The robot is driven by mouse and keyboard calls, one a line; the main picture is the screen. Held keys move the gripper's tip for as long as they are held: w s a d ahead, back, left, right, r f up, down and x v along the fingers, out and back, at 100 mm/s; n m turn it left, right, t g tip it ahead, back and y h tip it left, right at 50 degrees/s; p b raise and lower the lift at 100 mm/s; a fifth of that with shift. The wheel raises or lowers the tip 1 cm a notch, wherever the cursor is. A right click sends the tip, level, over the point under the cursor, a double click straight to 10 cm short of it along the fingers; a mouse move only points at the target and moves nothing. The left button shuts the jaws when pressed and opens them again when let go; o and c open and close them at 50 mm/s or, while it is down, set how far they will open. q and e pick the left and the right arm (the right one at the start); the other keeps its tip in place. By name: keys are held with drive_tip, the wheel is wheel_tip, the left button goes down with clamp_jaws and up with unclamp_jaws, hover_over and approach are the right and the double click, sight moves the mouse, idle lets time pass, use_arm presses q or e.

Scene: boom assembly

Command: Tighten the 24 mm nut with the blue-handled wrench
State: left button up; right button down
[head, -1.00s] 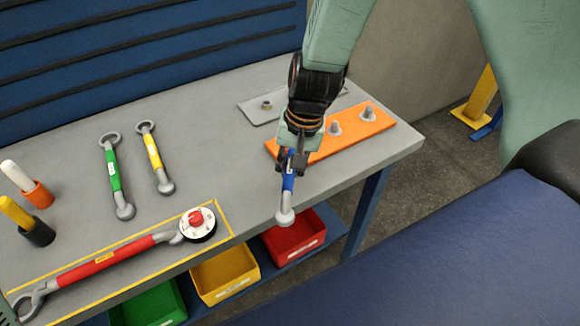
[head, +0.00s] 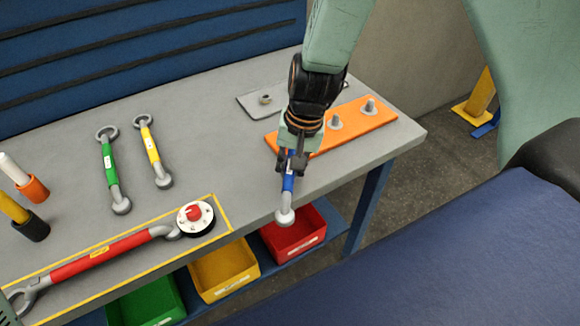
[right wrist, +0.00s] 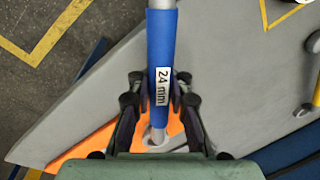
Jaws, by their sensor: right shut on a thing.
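My right gripper (head: 291,160) is shut on the blue-handled wrench (head: 289,182) over the table's front edge. The wrench's grey near end (head: 285,216) points toward me, past the edge. In the right wrist view, the blue handle (right wrist: 160,40) with a "24 mm" label runs between the fingers. The orange plate (head: 352,127) lies behind the gripper, with two grey bolts or nuts (head: 335,122) showing to the right. The wrench's far end and the plate's left part are hidden by my gripper, so I cannot tell whether the wrench sits on a nut.
A grey plate (head: 250,108) lies behind. Green (head: 111,170) and yellow (head: 152,150) wrenches lie left. A red torque wrench (head: 100,260) with a round dial (head: 196,218) lies along the front. Red (head: 295,236), yellow (head: 224,270) and green (head: 148,302) bins are below. The table's middle is clear.

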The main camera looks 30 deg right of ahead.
drive_tip(key=shift+f+b, duration=0.55)
drive_tip(key=shift+f, duration=0.15)
idle(0.5)
drive_tip(key=shift+w+a+m, duration=0.25)
drive_tip(key=shift+a+m, duration=0.05)
drive_tip(key=shift+a, duration=0.05)
idle(0.4)
drive_tip(key=shift+w+a+m, duration=0.25)
drive_tip(key=shift+a+m, duration=0.05)
drive_tip(key=shift+m, duration=0.1)
drive_tip(key=shift+w, duration=0.1)
drive_tip(key=shift+w+a+m, duration=0.2)
drive_tip(key=shift+a+m, duration=0.1)
drive_tip(key=shift+m, duration=0.1)
drive_tip(key=shift+s+d, duration=0.15)
drive_tip(key=shift+s+d+n, duration=0.3)
drive_tip(key=shift+d+n, duration=0.05)
drive_tip(key=shift+n, duration=0.25)
